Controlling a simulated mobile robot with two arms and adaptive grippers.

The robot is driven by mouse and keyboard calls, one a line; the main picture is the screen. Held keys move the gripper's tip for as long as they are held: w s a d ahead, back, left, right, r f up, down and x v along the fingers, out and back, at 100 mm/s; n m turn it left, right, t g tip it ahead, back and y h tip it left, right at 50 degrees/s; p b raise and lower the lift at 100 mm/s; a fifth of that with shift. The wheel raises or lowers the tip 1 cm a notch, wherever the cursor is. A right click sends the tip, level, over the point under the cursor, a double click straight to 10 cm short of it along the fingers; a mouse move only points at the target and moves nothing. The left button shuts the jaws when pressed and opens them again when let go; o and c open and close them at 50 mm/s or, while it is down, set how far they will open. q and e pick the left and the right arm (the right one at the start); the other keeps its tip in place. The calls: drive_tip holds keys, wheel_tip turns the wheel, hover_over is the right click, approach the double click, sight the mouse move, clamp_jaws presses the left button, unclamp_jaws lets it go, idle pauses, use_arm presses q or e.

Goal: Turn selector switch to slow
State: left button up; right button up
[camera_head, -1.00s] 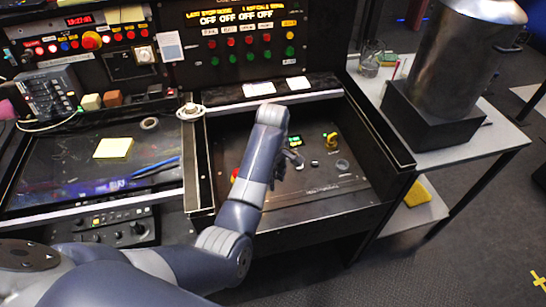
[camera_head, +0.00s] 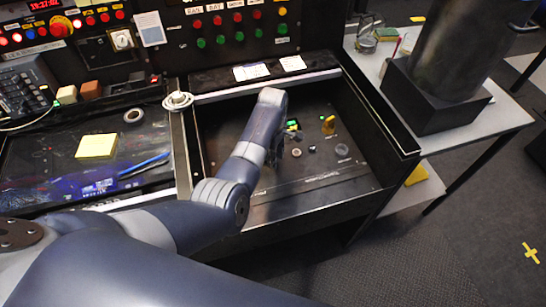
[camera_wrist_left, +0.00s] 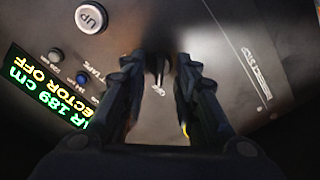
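My left gripper (camera_wrist_left: 160,64) is open in the left wrist view, with its two black fingers pointing at a dark panel. A small dark knob (camera_wrist_left: 157,70), apparently the selector switch, shows between the fingertips. Its markings are too blurred to read, and I cannot tell whether the fingers touch it. A display (camera_wrist_left: 45,88) at the left reads "189 cm" and "SELECTOR OFF", partly cut off. My right gripper is not in view.
The panel's raised right wall (camera_head: 385,120) borders the recess. A metal cylinder (camera_head: 450,55) stands on the side table.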

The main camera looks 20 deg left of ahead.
use_arm(q)
drive_tip(key=shift+f, duration=0.45)
drive_tip(key=shift+c, duration=0.4)
drive_tip(key=c, duration=0.5)
clamp_jaws()
drive_tip(key=shift+r+m, duration=0.1)
drive_tip(key=shift+m, duration=0.2)
drive_tip(key=shift+m+p, duration=0.5)
drive_tip(key=shift+p, duration=0.15)
drive_tip(key=shift+m+p, duration=0.7)
drive_tip(key=shift+m, duration=0.4)
drive_tip(key=shift+m+p, duration=0.5)
drive_tip(key=shift+m, duration=0.7)
drive_tip(key=shift+m+p, duration=0.35)
drive_tip(key=shift+m, duration=0.85)
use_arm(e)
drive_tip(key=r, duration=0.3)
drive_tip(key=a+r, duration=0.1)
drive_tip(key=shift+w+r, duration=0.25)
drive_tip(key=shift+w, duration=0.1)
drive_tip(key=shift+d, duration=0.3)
